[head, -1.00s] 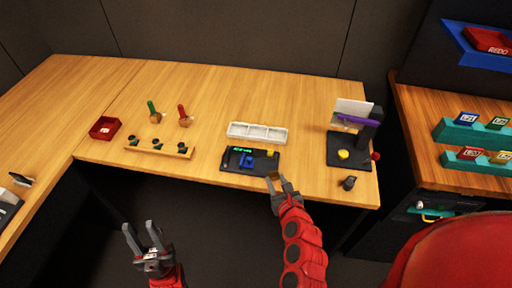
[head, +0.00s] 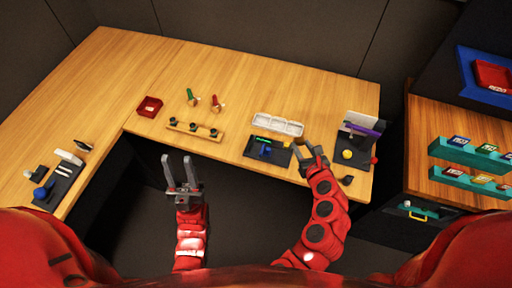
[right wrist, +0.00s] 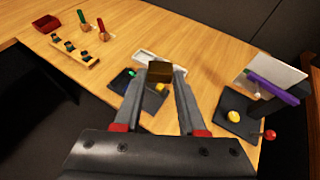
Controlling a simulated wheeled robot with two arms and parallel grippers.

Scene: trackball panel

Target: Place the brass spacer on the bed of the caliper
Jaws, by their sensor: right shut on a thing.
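My right gripper (right wrist: 160,75) is shut on a small dark brown-gold block, the brass spacer (right wrist: 160,70), held at its fingertips. In the head view this gripper (head: 312,158) is at the right end of the caliper, near the table's front edge; the spacer is hard to make out there. The caliper (head: 256,153) looks to be the black device with a green display and a blue part, lying flat. It also shows in the right wrist view (right wrist: 121,84), partly hidden behind the fingers and spacer. My left gripper (head: 182,178) is open and empty, off the table's front edge.
A white sectioned tray (head: 277,125) lies just behind the caliper. To the right stands a black device (head: 355,158) with a yellow button, a purple bar and a red knob. A wooden rack (head: 195,132) and red tray (head: 150,107) are to the left.

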